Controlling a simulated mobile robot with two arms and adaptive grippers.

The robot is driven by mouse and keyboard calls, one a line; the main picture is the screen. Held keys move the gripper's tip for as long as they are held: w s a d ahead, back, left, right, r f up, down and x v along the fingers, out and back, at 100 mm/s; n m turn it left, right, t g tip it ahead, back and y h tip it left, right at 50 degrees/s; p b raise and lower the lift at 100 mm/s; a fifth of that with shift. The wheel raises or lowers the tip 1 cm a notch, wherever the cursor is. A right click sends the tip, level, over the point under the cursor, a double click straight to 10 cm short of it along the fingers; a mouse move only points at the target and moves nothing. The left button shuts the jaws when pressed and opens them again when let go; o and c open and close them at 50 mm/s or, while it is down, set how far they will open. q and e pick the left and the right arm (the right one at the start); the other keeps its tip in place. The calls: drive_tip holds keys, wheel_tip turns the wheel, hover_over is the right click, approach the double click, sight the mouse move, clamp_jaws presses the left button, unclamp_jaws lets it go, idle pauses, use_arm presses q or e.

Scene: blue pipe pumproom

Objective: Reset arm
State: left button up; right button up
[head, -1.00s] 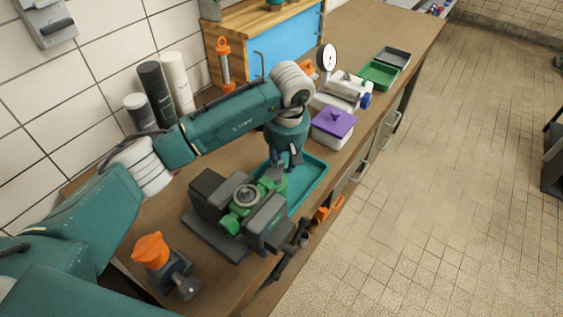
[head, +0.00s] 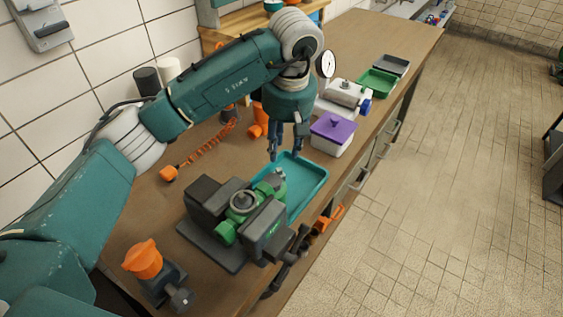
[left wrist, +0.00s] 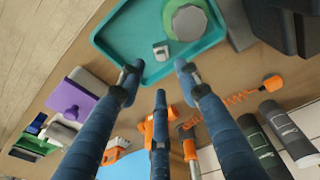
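My left arm reaches in from the left in the head view. Its left gripper (head: 286,155) points down above the bench, over the far edge of the teal tray (head: 312,183). In the left wrist view the three blue fingers are spread apart with nothing between them, so the left gripper (left wrist: 158,78) is open and empty. Beyond the fingertips, the teal tray (left wrist: 113,42) holds a small grey metal piece (left wrist: 161,50). A green valve body (head: 243,203) sits in the dark vise (head: 208,197) beside the tray. My right gripper is not in view.
An orange-topped fixture (head: 143,258) stands at the near bench end. A purple-lidded box (head: 333,128), a gauge assembly (head: 346,93) and a green bin (head: 377,82) line the right side. Dark cylinders (head: 147,80) stand by the wall.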

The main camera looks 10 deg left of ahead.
use_arm(q)
drive_tip(key=shift+s+d+r, duration=0.1)
drive_tip(key=shift+r, duration=0.9)
